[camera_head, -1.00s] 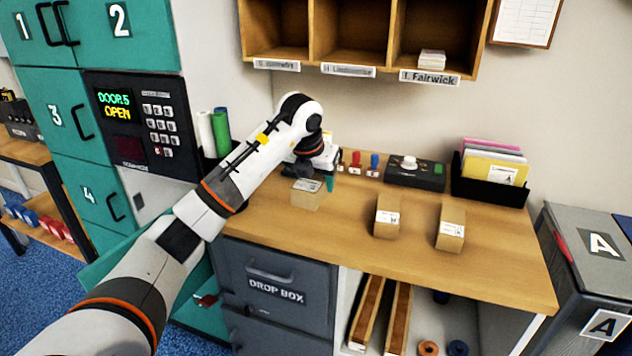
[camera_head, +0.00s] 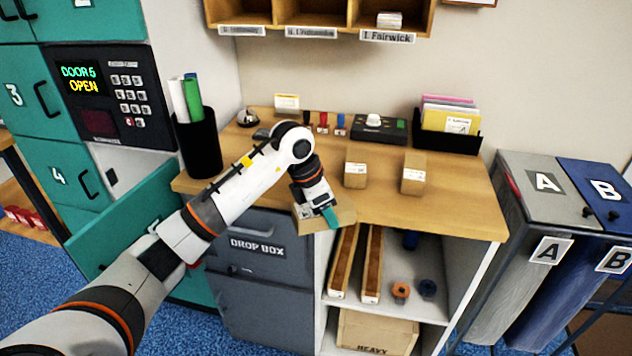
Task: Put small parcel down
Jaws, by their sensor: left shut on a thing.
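A small brown cardboard parcel (camera_head: 344,213) is in my left gripper (camera_head: 322,212), which is shut on it. The gripper and wrist hide much of the parcel, and a white label shows at its left side. The parcel overlaps the front edge of the wooden counter (camera_head: 440,215) in the head view; I cannot tell whether it touches the counter. Two other small parcels stand upright on the counter, one in the middle (camera_head: 355,170) and one to its right (camera_head: 413,175). My right gripper is not in view.
Stamps (camera_head: 323,122), a black device (camera_head: 380,128) and a file holder (camera_head: 448,140) line the back. The green locker door (camera_head: 130,220) hangs open. The counter's right front is clear.

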